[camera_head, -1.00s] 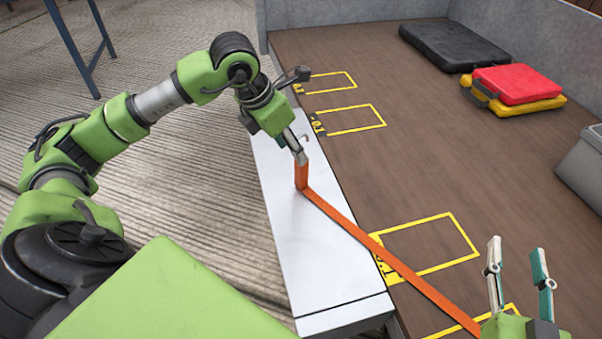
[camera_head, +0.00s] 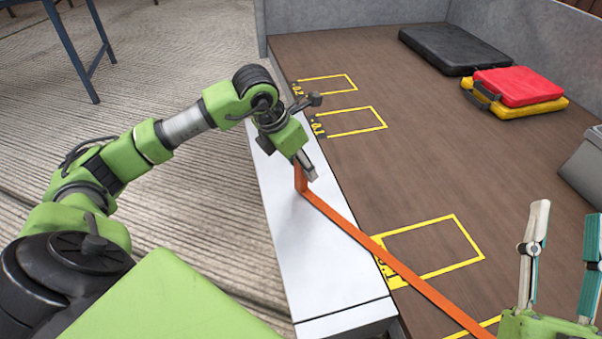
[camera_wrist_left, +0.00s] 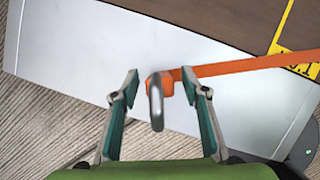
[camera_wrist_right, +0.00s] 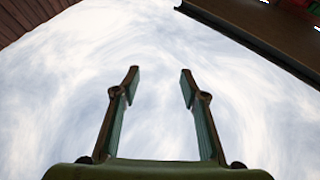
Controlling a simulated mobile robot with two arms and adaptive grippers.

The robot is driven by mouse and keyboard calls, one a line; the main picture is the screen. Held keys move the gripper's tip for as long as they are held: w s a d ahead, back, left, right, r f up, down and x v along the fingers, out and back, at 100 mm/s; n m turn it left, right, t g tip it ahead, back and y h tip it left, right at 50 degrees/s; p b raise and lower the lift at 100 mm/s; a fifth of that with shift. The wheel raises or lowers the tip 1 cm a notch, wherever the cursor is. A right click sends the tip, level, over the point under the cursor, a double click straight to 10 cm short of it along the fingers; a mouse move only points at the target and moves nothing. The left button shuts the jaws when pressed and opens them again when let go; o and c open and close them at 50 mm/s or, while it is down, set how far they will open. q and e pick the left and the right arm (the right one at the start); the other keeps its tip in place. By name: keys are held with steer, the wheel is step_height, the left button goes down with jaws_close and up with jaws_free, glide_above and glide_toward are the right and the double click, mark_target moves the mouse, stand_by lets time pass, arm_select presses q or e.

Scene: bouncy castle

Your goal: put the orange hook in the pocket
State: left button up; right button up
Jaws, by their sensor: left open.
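The orange hook shows in the left wrist view as a grey metal hook (camera_wrist_left: 156,105) on the end of an orange strap (camera_wrist_left: 230,68). The strap also shows in the head view (camera_head: 385,248), rising at its far end beside my left gripper (camera_head: 307,172) and running down to the bottom edge. My left gripper (camera_wrist_left: 160,73) is open, with the hook and strap end between its fingers in the picture; contact is not clear. My right gripper (camera_head: 566,210) is open and empty at the lower right; its wrist view (camera_wrist_right: 158,72) shows only sky between the fingers. I cannot make out the pocket.
A white ledge (camera_head: 325,255) runs along the brown platform (camera_head: 440,150), which has yellow marked rectangles (camera_head: 430,245). A black case (camera_head: 455,48), a red case (camera_head: 518,85) on a yellow one (camera_head: 515,107), and a grey bin (camera_head: 582,165) stand farther right. The platform's middle is clear.

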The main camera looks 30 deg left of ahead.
arm_select(q)
jaws_close()
steer(key=shift+r, duration=0.1)
